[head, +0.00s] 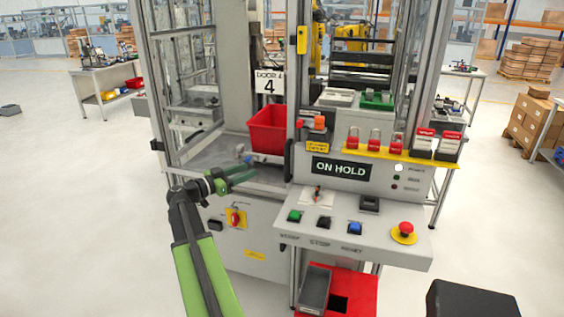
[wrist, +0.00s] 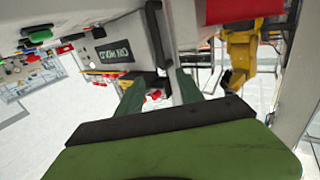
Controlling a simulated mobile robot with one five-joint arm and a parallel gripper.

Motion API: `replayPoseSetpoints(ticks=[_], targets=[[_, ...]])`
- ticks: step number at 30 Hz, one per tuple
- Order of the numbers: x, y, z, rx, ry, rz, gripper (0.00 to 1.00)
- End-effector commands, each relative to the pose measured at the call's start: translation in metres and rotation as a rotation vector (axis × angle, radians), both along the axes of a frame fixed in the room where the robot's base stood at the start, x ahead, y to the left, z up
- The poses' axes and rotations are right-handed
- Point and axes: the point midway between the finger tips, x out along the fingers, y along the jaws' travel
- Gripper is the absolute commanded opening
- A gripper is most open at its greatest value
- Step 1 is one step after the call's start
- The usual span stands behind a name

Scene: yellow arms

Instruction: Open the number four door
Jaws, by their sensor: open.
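The number four door carries a white "DOOR 4" sign (head: 268,84) on the front of a metal-framed machine cell. I cannot tell from its clear panel whether it is shut. A dark upright handle (head: 289,160) shows at the right side of the doorway, below the sign. My gripper (head: 243,174) is open, in front of the lower part of the doorway and left of the handle. In the wrist view its two green fingers (wrist: 162,90) are spread apart with no thing clearly held between them. Contact with the door cannot be made out.
A red bin (head: 268,131) sits inside the cell. Right of the doorway is a control panel with an "ON HOLD" display (head: 341,168), push buttons and a red emergency button (head: 406,227). Red padlocks hang on a yellow rail (head: 375,147). Floor at left (head: 80,220) is clear.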

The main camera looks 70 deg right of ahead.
Motion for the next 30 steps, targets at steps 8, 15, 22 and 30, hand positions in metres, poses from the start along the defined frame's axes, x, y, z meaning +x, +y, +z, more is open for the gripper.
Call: replayPoseSetpoints(ticks=[8,15,22,30], targets=[[-0.030,-0.050,0.000,0.003,0.001,-0.004,0.44],[-0.060,-0.103,0.000,0.004,0.001,-0.004,0.44],[-0.081,-0.138,-0.001,0.004,0.001,-0.002,0.44],[-0.087,-0.147,-0.001,0.004,0.001,-0.001,0.44]])
